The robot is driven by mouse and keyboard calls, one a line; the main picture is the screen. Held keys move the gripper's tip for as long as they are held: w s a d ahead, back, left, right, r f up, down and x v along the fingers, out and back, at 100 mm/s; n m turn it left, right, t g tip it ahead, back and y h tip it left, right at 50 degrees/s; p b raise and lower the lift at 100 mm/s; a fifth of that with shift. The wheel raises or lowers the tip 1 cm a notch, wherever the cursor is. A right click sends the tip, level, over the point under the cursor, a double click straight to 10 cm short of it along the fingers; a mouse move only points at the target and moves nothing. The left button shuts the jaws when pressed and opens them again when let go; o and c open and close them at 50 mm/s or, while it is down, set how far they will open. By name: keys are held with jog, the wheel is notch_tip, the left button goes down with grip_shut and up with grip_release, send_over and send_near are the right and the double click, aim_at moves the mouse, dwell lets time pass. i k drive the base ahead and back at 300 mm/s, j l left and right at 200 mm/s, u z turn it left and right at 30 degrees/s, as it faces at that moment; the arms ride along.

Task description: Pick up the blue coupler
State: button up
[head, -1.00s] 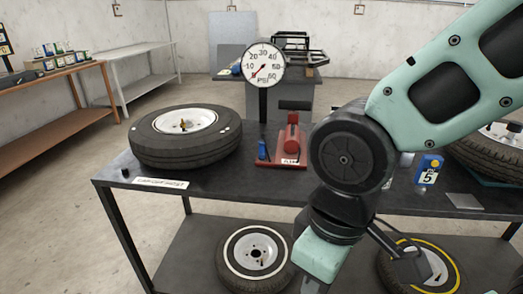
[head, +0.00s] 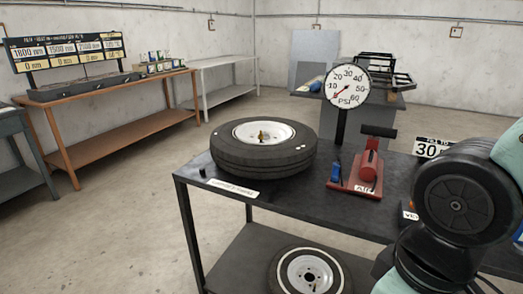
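The blue coupler (head: 337,172) is small and upright on the dark workbench (head: 250,200), at the left side of the red air pump (head: 368,170). My arm fills the lower right of the head view, to the right of the pump and apart from the coupler. My gripper is out of the picture, so its fingers and anything in them are hidden.
A tyre on a white rim (head: 263,150) lies on the bench left of the coupler. A pressure gauge (head: 347,86) stands behind the pump. A whitewall tyre (head: 311,274) lies on the lower shelf. An orange-topped bench (head: 125,90) is at the left; open floor lies between.

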aim_at(335, 178)
jog(key=i+j+z, duration=0.25)
jog(key=i+j, duration=0.15)
jog(key=i+j+z, duration=0.25)
jog(key=i+j, duration=0.2)
jog(key=i+j+z, duration=0.2)
jog(key=j, duration=0.45)
jog(key=i, duration=0.15)
